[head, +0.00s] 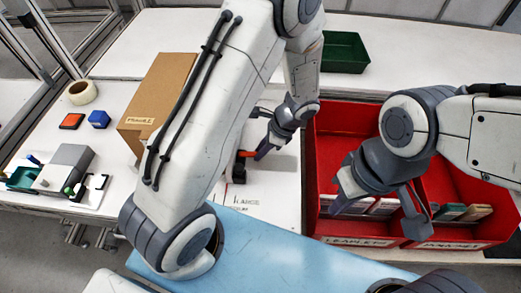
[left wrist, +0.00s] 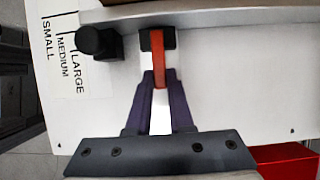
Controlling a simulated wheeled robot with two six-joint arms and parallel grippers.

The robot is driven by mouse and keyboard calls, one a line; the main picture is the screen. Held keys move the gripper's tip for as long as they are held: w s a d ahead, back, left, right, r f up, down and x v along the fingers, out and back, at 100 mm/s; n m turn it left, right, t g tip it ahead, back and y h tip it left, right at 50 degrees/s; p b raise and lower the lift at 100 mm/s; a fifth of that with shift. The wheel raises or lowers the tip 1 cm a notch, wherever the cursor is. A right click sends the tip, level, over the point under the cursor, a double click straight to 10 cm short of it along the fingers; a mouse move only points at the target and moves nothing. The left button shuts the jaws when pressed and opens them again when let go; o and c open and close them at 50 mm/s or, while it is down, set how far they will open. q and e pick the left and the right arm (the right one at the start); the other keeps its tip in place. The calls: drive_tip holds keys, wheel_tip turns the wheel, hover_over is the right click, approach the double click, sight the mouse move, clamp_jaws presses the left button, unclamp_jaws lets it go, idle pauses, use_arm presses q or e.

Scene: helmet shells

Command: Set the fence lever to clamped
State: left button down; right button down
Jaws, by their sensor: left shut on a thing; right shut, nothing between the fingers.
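The fence lever is a red bar on a black pivot. In the left wrist view the lever (left wrist: 158,68) points from the pivot towards my gripper, between the fingertips. In the head view only a bit of the lever (head: 243,153) shows beside my left gripper (head: 260,153); my arm hides most of the fence. My left gripper (left wrist: 159,84) is shut on the lever. My right gripper (head: 337,208) is shut and empty, above the red bin marked LEAFLETS.
A black knob (left wrist: 97,42) stands left of the lever, near a printed SMALL, MEDIUM, LARGE scale (left wrist: 65,55). A cardboard box (head: 165,85) stands left of my left arm. Red bins (head: 335,120) are at right, a green tray (head: 345,52) behind.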

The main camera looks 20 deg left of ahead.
use_arm(q)
drive_tip(key=shift+w+d+f+y, duration=0.15)
drive_tip(key=shift+f+y, duration=0.2)
drive_tip(key=shift+y, duration=0.35)
drive_tip(key=c, duration=0.8)
unclamp_jaws()
drive_tip(key=v, duration=1)
drive_tip(key=shift+r+b, duration=0.2)
drive_tip(key=shift+b, duration=0.1)
drive_tip(key=shift+w+d, duration=0.1)
drive_tip(key=shift+d, duration=0.05)
